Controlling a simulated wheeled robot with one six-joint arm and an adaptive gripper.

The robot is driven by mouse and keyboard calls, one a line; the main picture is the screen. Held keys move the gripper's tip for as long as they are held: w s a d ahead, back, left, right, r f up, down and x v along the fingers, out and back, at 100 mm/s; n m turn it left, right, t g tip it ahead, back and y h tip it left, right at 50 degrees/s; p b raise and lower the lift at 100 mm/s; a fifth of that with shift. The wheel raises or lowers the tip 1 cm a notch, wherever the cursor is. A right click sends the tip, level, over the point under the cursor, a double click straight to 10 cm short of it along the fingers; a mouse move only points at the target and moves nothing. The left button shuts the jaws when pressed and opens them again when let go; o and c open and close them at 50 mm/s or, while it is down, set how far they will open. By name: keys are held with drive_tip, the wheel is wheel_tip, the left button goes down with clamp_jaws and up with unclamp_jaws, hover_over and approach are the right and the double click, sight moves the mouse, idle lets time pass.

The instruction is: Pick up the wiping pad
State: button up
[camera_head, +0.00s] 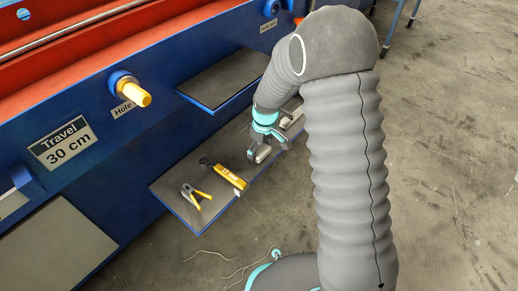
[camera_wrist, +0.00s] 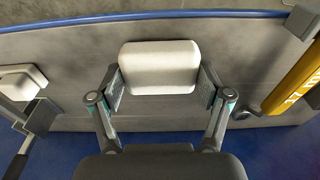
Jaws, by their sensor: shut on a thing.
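The wiping pad, a pale grey-white rounded block (camera_wrist: 160,66), lies between the two fingers of my gripper (camera_wrist: 160,84) in the wrist view. Both finger pads press against its short ends. In the head view my gripper (camera_head: 262,147) is low over the grey lower shelf (camera_head: 172,186), and the pad (camera_head: 263,154) shows only small beside a finger. I cannot tell whether the pad touches the shelf or is just above it.
A yellow marked tool (camera_head: 229,177) lies left of my gripper, with yellow-handled pliers (camera_head: 197,195) farther left. Another pale block with a dark part (camera_wrist: 22,82) lies on the other side. A grey upper shelf (camera_head: 222,78) and blue machine wall stand behind.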

sight(261, 150)
drive_tip(key=shift+s+d+r, duration=0.15)
drive_tip(key=shift+d+r, duration=0.1)
drive_tip(key=shift+r, duration=0.1)
wheel_tip(261, 150, up, 6)
drive_tip(key=shift+r+p, duration=0.25)
drive_tip(key=shift+p, duration=0.45)
drive_tip(key=s+d, duration=1.1)
drive_tip(key=d, duration=0.4)
drive_tip(key=shift+s+f, duration=0.2)
drive_tip(key=shift+s, duration=0.2)
